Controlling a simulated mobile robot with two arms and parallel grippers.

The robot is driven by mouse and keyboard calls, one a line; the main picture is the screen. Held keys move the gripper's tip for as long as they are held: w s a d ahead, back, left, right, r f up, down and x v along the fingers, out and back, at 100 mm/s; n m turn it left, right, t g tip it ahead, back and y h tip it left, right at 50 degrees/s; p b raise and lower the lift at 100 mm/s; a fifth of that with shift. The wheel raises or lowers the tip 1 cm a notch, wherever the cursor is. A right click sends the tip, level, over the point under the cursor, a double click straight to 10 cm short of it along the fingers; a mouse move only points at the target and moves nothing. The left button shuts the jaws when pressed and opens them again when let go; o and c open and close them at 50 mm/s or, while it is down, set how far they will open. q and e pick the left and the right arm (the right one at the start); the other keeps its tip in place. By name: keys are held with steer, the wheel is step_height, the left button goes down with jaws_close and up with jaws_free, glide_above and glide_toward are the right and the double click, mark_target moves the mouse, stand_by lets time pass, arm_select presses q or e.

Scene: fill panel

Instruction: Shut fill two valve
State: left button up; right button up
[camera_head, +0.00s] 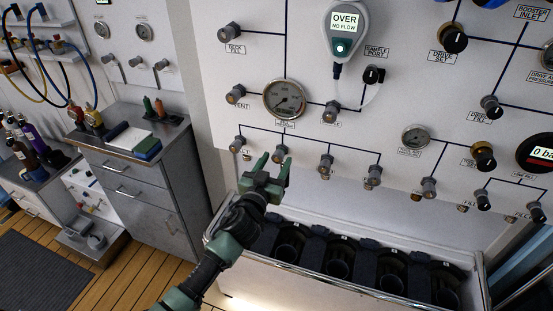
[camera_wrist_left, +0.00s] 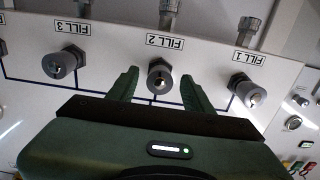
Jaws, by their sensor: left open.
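The fill two valve (camera_wrist_left: 160,75) is a grey knob beside its "FILL 2" label, which reads upside down in the left wrist view. In the head view it is the second knob (camera_head: 281,152) in the lower left row of the panel. My left gripper (camera_head: 274,163) is open, with green fingers pointing at the panel. In the left wrist view its fingertips (camera_wrist_left: 159,78) appear on either side of the fill two knob. I cannot tell whether they touch it or how deep they reach. My right gripper is not in view.
The fill one knob (camera_wrist_left: 245,91) and fill three knob (camera_wrist_left: 60,64) flank the fill two valve closely. Below the panel is a metal trough (camera_head: 345,272) with several dark round holders. A grey cabinet (camera_head: 150,180) stands to the left.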

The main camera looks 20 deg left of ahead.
arm_select(q)
steer(key=shift+w, duration=0.35)
jaws_close()
